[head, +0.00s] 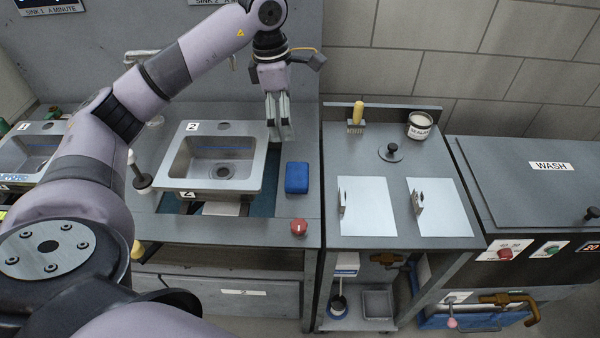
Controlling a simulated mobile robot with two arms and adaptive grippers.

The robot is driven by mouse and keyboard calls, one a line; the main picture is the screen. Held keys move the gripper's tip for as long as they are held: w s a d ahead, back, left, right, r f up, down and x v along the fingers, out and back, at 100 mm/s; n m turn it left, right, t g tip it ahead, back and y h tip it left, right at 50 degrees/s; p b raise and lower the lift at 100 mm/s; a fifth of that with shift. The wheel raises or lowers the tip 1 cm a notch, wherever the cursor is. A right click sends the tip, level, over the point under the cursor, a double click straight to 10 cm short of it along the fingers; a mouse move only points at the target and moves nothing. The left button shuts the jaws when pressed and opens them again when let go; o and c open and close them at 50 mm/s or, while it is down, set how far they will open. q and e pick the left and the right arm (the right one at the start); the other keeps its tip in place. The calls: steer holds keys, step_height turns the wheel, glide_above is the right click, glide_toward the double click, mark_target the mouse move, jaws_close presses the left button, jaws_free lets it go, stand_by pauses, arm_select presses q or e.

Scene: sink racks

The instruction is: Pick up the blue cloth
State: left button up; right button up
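A small blue block-like item (297,178), which looks like the folded blue cloth, lies on the counter just right of the sink numbered 2 (262,172). My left gripper (281,136) points down behind that sink's back right corner, above and a little left of the blue item in the picture. It is apart from the item and nothing shows between its fingers. The fingers sit close together, and I cannot tell whether they are fully shut. My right gripper is not in view.
A red button (299,227) is at the counter's front edge. A plunger-like tool (140,178) stands left of the sink. The bench to the right holds a brush (357,115), a sealant tin (419,125), a black-knobbed disc (392,152) and two white plates.

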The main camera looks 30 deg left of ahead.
arm_select(q)
steer(key=p, duration=0.3)
glide_above(297, 173)
steer(key=f, duration=0.7)
steer(key=a+f, duration=0.1)
steer(key=f, duration=0.3)
steer(key=shift+s+f, duration=0.25)
steer(key=shift+s, duration=0.05)
steer(key=shift+d+f+p, duration=0.15)
steer(key=shift+f+p, duration=0.25)
steer(key=shift+f, duration=0.1)
steer(key=f, duration=0.1)
steer(key=f+p, duration=0.1)
steer(key=f, duration=0.1)
steer(key=shift+w+d+f+p, duration=0.25)
steer(key=shift+d+f+p, duration=0.05)
steer(key=shift+p, duration=0.05)
steer(key=shift+f, duration=0.45)
steer(key=c, duration=1.1)
steer(key=shift+r, duration=0.15)
steer(key=shift+c, duration=0.2)
step_height(297, 173, up, 20)
steer(key=b, duration=0.4)
